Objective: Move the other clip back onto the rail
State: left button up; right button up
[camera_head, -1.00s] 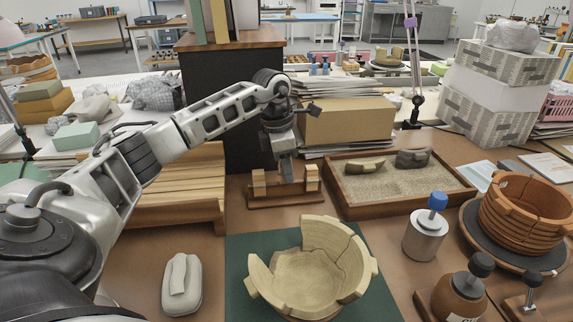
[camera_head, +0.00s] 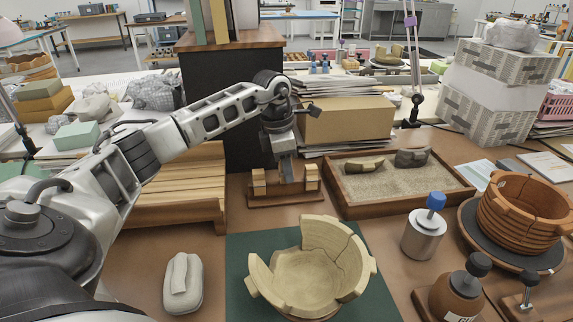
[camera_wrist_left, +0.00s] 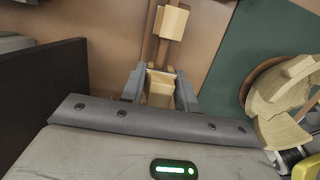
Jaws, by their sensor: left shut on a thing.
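The rail is a dark wooden stand (camera_head: 284,201) in front of the black box, behind the green mat. One pale wooden clip (camera_head: 312,177) sits at its right end, and another pale block (camera_head: 259,182) shows at its left end. My left gripper (camera_head: 286,174) points down over the middle of the rail. In the left wrist view my left gripper (camera_wrist_left: 161,80) is shut on a pale wooden clip (camera_wrist_left: 160,90). The right-end clip (camera_wrist_left: 172,22) shows beyond it on the rail (camera_wrist_left: 163,52). Whether the held clip touches the rail is unclear. My right gripper is out of view.
A partly assembled pale bowl (camera_head: 310,275) stands on the green mat (camera_head: 245,255) in front. A sand tray (camera_head: 350,210) lies to the right of the rail, a slatted wooden rack (camera_head: 180,208) to the left. The black box (camera_head: 228,120) stands close behind.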

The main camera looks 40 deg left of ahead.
pick_arm(q)
jog(key=shift+f+b, duration=0.5)
jog(key=shift+f, duration=1)
dwell(1.6)
dwell(0.4)
jog(key=o, duration=0.8)
jog(key=r, duration=0.5)
jog(key=s+a+r+p, duration=0.1)
jog(key=r, duration=0.4)
jog(key=s+r, duration=0.1)
jog(key=r, duration=0.5)
jog(key=shift+a+p, duration=0.25)
jog(key=shift+p, duration=0.05)
jog(key=shift+f, duration=0.15)
